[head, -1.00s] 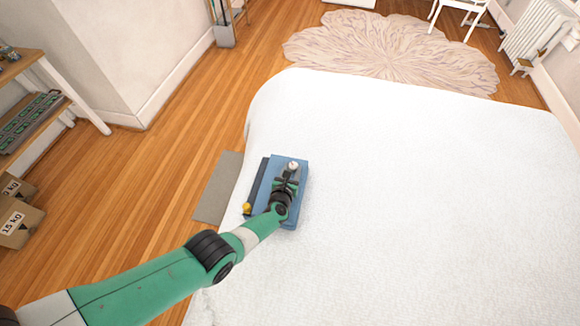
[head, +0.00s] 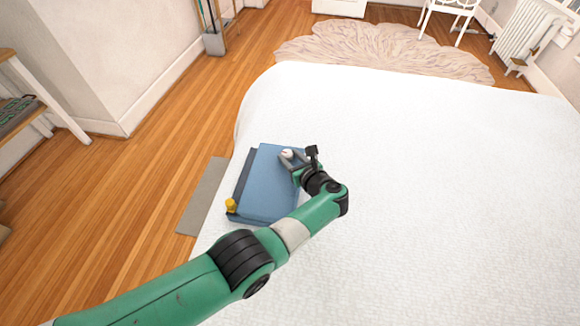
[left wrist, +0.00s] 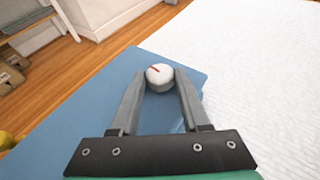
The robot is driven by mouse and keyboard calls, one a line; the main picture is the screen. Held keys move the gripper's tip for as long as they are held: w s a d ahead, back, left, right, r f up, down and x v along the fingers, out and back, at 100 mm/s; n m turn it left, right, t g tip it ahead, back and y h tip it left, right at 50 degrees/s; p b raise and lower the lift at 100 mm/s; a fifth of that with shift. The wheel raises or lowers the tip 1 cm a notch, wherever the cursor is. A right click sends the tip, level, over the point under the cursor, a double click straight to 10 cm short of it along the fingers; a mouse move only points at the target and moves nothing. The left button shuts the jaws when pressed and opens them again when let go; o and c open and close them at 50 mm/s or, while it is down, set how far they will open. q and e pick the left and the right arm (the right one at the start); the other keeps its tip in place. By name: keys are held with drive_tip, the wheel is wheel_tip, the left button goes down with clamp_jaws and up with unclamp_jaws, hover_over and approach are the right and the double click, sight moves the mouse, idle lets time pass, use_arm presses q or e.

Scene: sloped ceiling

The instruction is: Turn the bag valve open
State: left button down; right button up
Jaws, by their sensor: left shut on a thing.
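A blue bag (head: 267,187) lies flat on the left edge of the white bed. Its round white valve knob (head: 287,154) sits near the bag's far right corner. A yellow cap (head: 231,205) shows at the bag's near left corner. My left gripper (head: 291,157) reaches in from the right side of the bag, its fingers on either side of the knob and shut on it. In the left wrist view the white knob (left wrist: 160,75), with a short red mark on top, sits between the two grey fingertips. My right gripper is not in view.
The white bed (head: 430,180) is wide and clear to the right of the bag. A grey mat (head: 203,196) lies on the wooden floor beside the bed. A wooden shelf (head: 40,90) stands at the far left.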

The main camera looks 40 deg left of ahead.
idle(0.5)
use_arm(q)
drive_tip(key=shift+c, duration=1.9)
unclamp_jaws()
drive_tip(key=shift+a, duration=0.1)
drive_tip(key=shift+s+d+r, duration=0.1)
drive_tip(key=shift+d+r, duration=0.15)
drive_tip(key=shift+d, duration=0.1)
drive_tip(key=p+v, duration=0.5)
drive_tip(key=v, duration=0.6)
drive_tip(key=shift+f, duration=0.1)
